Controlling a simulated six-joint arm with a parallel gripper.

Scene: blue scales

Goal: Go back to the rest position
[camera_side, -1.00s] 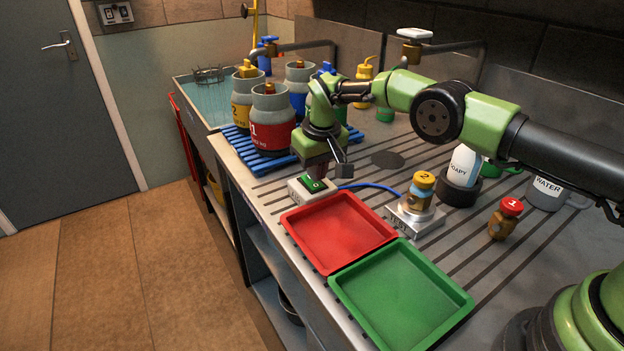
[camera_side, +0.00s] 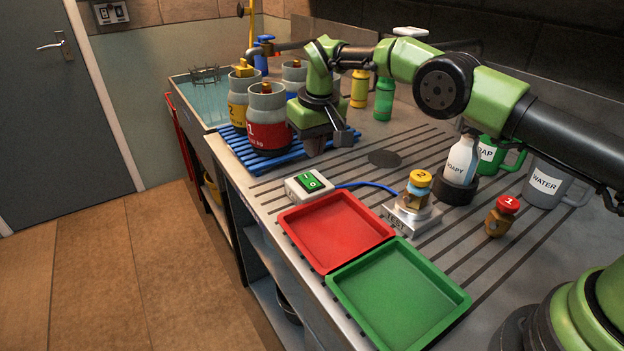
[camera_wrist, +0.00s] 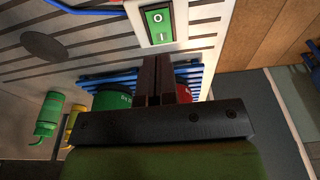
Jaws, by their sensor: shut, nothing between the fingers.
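My gripper (camera_side: 316,146) is shut and empty, pointing down in the air above the counter. In the side view it is behind the switch box and in front of the blue rack. The switch box (camera_side: 308,185) is white with a green rocker marked O and I. In the wrist view the shut fingers (camera_wrist: 159,75) show in the middle, with the switch (camera_wrist: 158,22) at the top, apart from the fingertips.
The red tray (camera_side: 337,231) and green tray (camera_side: 398,292) lie in front. A blue rack (camera_side: 255,161) holds several gas bottles close to my gripper. A valve sits on the test stand (camera_side: 412,217). A soapy bottle (camera_side: 462,160), another valve (camera_side: 502,215) and mugs (camera_side: 547,183) stand right.

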